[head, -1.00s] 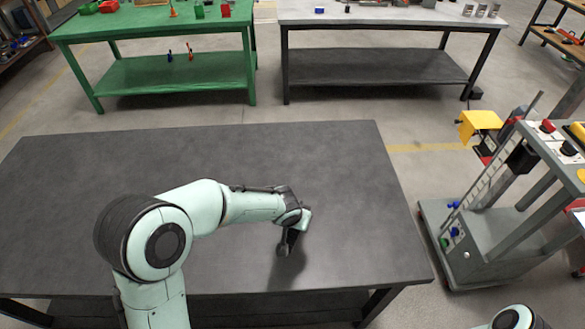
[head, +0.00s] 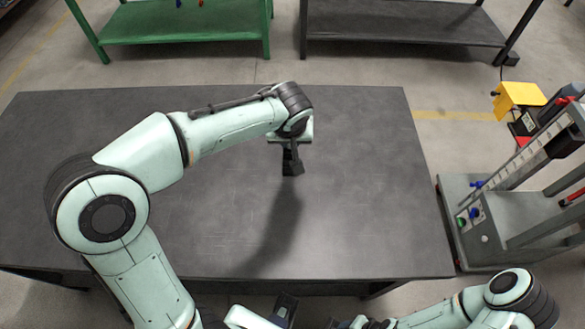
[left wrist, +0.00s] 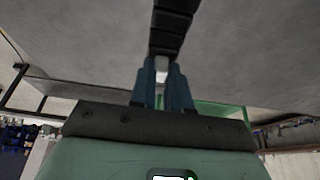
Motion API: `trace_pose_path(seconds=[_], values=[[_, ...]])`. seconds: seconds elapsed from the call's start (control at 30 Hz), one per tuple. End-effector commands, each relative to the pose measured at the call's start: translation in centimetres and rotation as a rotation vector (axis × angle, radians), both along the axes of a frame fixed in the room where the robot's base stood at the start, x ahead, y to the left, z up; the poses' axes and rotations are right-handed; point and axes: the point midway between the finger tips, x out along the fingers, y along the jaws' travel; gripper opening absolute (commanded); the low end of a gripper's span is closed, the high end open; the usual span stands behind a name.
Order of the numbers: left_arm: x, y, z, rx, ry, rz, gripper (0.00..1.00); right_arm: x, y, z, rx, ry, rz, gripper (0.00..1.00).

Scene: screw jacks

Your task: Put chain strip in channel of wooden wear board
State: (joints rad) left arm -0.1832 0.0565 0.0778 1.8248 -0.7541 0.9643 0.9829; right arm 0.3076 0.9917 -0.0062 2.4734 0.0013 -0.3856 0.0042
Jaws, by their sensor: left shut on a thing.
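My left gripper (head: 291,165) is over the dark tabletop, right of the table's middle, pointing down. Its shadow falls apart from it toward the front edge, so it is raised above the surface. In the left wrist view its two blue fingers (left wrist: 165,88) are shut on a black segmented strip (left wrist: 174,25), which looks like the chain strip and runs up out of the picture. In the head view the strip is hard to tell from the dark fingers. No wooden wear board shows.
The dark table (head: 130,225) is otherwise bare. A green bench (head: 185,28) and a grey bench (head: 405,22) stand behind, across open floor.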

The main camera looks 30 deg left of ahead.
Motion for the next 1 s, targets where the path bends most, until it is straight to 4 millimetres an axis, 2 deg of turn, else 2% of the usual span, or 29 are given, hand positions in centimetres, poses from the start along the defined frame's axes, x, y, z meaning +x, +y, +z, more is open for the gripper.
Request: trace_pose_path(seconds=[0.03, 0.1, 0.3, 0.53, 0.8, 1.0], values=[[-0.1, 0.0, -1.6, 0.001, 0.005, -0.001, 0.0, -0.1, 0.0, -0.3, 0.0, 0.001, 0.0, 0.43], [-0.1, 0.0, -3.5, 0.002, 0.004, -0.002, 0.0, -0.2, 0.0, -0.6, 0.0, 0.002, 0.001, 0.43], [0.0, 0.0, -8.0, 0.0, 0.002, -0.001, 0.0, -0.4, 0.0, -1.1, 0.0, 0.004, 0.0, 0.43], [0.1, 0.0, -9.9, 0.001, 0.0, -0.003, 0.0, -0.5, 0.0, -1.3, 0.001, 0.005, 0.001, 0.43], [0.0, 0.0, -13.6, 0.0, 0.0, -0.002, 0.0, -0.7, 0.0, -1.9, 0.0, 0.008, 0.0, 0.43], [0.1, 0.0, -13.7, 0.0, -0.002, -0.002, 0.0, -0.6, 0.0, -1.8, 0.0, 0.008, 0.0, 0.43]])
